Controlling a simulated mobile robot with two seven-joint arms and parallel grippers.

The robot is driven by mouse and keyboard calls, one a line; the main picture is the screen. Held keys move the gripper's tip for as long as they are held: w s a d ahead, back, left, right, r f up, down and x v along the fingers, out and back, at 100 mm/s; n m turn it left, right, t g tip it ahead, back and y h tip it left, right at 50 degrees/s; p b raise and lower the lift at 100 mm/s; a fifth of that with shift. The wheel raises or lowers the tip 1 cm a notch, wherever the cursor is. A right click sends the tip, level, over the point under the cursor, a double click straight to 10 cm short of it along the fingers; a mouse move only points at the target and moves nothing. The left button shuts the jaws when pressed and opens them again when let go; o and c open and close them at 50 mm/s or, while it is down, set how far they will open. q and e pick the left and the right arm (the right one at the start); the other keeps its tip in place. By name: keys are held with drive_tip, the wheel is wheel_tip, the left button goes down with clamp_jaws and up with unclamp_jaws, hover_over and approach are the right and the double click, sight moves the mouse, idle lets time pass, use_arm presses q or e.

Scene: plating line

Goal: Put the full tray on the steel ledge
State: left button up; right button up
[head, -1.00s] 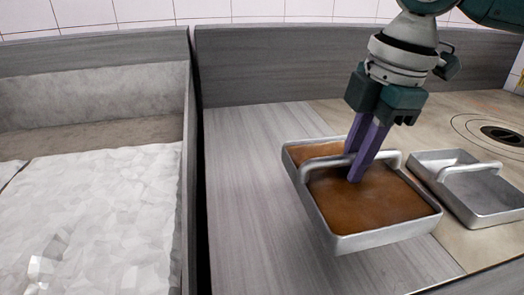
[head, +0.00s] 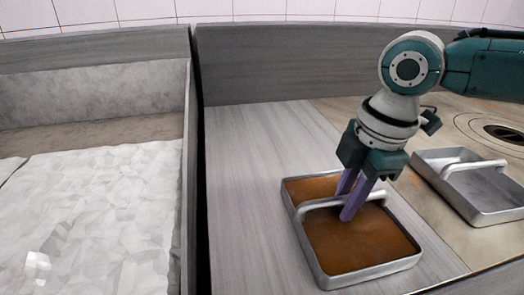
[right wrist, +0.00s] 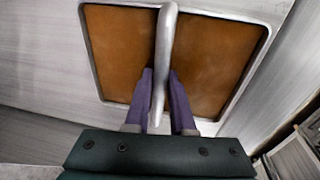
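The full tray (head: 322,270) is a metal pan of brown filling with an arched handle across its middle. It is level over the right part of the grey steel ledge (head: 245,185), on it or very close above it; I cannot tell whether it touches. My right gripper (head: 347,202) reaches down from the upper right, its purple fingers on both sides of the handle. In the right wrist view the fingers close on the handle (right wrist: 163,50) of the full tray (right wrist: 92,50). My left gripper is not in view.
An empty metal tray (head: 499,216) with a handle stands on the tan worktop at the right, near a round dark opening (head: 506,134). A bin of white faceted material (head: 95,220) lies left. The ledge is bare left of the full tray. A grey wall (head: 290,65) runs behind.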

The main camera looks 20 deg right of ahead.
sight(351, 230)
drive_tip(key=o, duration=0.4)
drive_tip(key=shift+c, duration=0.2)
wheel_tip(351, 230, up, 12)
drive_tip(key=s+p, duration=0.2)
drive_tip(key=s+a+f+m, duration=0.1)
drive_tip(key=s+a+f, duration=0.1)
drive_tip(key=a, duration=0.2)
drive_tip(key=s+a+f+m+t+y, duration=0.1)
drive_tip(key=s+a+f+m, duration=0.1)
drive_tip(key=s+a+f, duration=0.1)
drive_tip(key=s+a+f+m+y, duration=0.1)
drive_tip(key=s+a+f, duration=0.2)
drive_tip(key=a, duration=0.3)
drive_tip(key=shift+f+m, duration=0.25)
drive_tip(key=shift+m, duration=0.15)
drive_tip(key=s+m, duration=0.3)
drive_tip(key=s+d+f+m+t, duration=0.1)
drive_tip(key=shift+s+m+h, duration=0.15)
drive_tip(key=shift+m+h, duration=0.25)
drive_tip(key=s+d+m, duration=0.1)
drive_tip(key=s+m, duration=0.1)
drive_tip(key=s+d+m+h, duration=0.1)
drive_tip(key=s+d, duration=0.1)
drive_tip(key=shift+d+f+m+h, duration=0.2)
drive_tip(key=shift+m+h, duration=0.1)
drive_tip(key=shift+m, duration=0.1)
